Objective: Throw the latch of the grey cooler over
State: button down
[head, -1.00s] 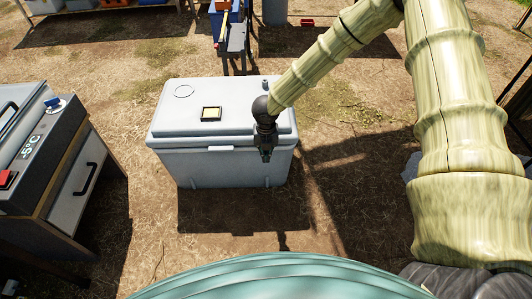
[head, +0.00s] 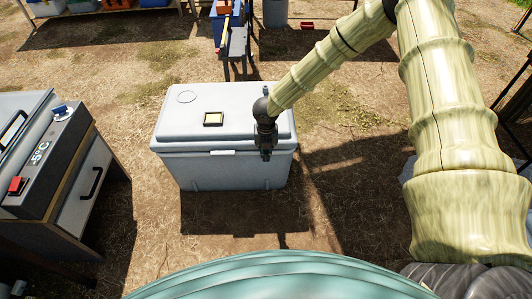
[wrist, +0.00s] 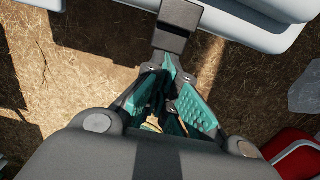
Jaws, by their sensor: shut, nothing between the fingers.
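The grey cooler (head: 180,128) stands on the ground in the head view, its lid down. A pale tab that looks like its latch (head: 222,152) sits at the middle of the lid's front edge; I cannot tell its exact position. My gripper (head: 265,156) points down at the cooler's front right, to the right of the tab and apart from it. In the wrist view my gripper (wrist: 176,40) is shut and empty, its tips overlapping the pale cooler edge (wrist: 110,8) in the picture. Contact cannot be told. The latch is not clearly seen there.
A blue crate (head: 222,25) and a grey bin (head: 275,12) are behind the cooler. Bare ground lies in front of it. A red thing (wrist: 300,150) shows at the wrist view's lower right.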

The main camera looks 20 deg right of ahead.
jog(key=shift+w+d+r, duration=0.1)
jog(key=shift+w+r, duration=0.2)
jog(key=shift+s+r+p, duration=0.15)
jog(key=shift+r+p, duration=0.35)
jog(key=shift+p, duration=0.35)
jog(key=shift+s, duration=0.1)
